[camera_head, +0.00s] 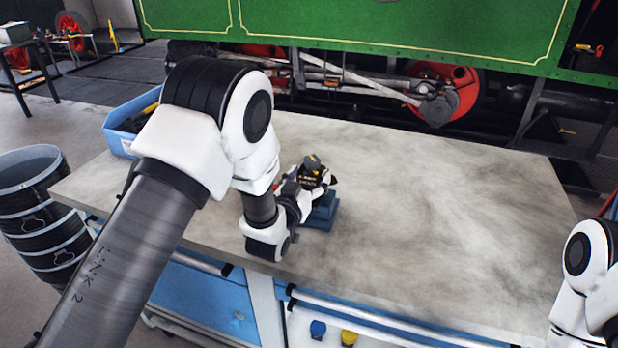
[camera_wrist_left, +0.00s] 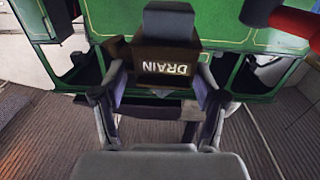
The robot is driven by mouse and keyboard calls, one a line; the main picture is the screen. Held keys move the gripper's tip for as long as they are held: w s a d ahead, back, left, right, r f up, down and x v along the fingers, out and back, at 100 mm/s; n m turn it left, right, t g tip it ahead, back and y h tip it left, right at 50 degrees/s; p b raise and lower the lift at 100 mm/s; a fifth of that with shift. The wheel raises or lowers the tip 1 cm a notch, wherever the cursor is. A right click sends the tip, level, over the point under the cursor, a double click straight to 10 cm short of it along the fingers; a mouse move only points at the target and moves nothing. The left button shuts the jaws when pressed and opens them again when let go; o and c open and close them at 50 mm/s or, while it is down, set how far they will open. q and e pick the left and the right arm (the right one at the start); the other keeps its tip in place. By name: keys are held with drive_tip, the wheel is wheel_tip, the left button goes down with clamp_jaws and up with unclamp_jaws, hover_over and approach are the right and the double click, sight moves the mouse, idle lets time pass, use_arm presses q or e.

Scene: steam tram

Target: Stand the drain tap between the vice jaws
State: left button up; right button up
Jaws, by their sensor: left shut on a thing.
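The drain tap shows in the left wrist view as a dark brown block (camera_wrist_left: 165,62) with a grey top and the upside-down word DRAIN. My left gripper (camera_wrist_left: 163,84) is shut on it, one finger on each side. In the head view my left gripper (camera_head: 314,172) is just above and partly in front of the blue vice (camera_head: 323,213) on the workbench. The vice jaws are largely hidden, so I cannot tell whether the tap is between or above them. My right gripper is not in view.
The grey workbench top (camera_head: 430,190) is clear to the right. A blue bin (camera_head: 122,138) stands at its back left. The green tram (camera_head: 400,30) is behind the bench. My right arm shows at lower right.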

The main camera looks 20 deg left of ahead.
sight(309, 189)
use_arm(q)
drive_tip(key=shift+f+b, duration=1.4)
drive_tip(key=shift+b, duration=0.1)
idle(1.8)
drive_tip(key=shift+s+f+b, duration=0.35)
drive_tip(key=shift+f+b, duration=0.05)
drive_tip(key=shift+f, duration=0.15)
idle(0.7)
drive_tip(key=shift+w+r, duration=0.15)
drive_tip(key=shift+r, duration=0.05)
idle(0.9)
